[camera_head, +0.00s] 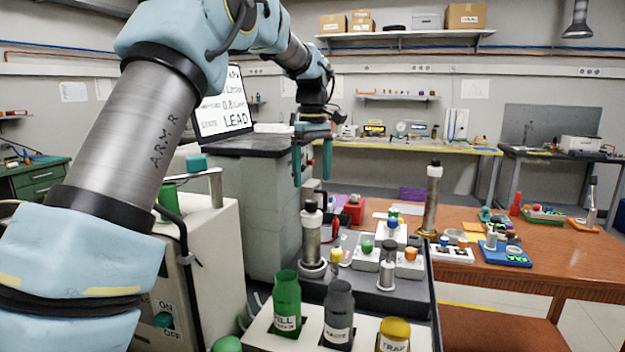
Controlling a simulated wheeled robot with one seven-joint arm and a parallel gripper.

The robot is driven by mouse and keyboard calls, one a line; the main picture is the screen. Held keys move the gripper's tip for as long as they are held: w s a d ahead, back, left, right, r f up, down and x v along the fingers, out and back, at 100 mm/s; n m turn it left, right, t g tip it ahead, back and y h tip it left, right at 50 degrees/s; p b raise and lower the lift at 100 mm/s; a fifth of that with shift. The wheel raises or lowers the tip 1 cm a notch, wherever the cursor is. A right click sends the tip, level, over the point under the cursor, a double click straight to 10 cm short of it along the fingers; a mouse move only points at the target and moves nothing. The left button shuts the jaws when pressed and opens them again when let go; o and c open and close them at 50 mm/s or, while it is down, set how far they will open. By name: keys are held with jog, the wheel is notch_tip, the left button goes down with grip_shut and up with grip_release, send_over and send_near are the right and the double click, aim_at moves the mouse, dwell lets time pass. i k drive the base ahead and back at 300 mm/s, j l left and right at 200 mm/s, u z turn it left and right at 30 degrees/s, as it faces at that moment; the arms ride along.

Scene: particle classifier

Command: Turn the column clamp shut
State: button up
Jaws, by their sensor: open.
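My gripper (312,182) hangs in the middle of the head view with its two teal fingers pointing down and apart. It is open, with nothing visible between the fingers. A similar column (433,195) stands on the brown table to the right. A teal knob (197,162) sits on a metal bracket atop the pale machine at left. I cannot tell which of these parts is the column clamp, or whether it is open or shut.
The pale machine (215,250) has an ON/OFF switch. Small coloured-knob devices crowd the cart and the brown table (540,262).

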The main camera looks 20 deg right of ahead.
aim_at(336, 254)
jog(key=k, duration=1)
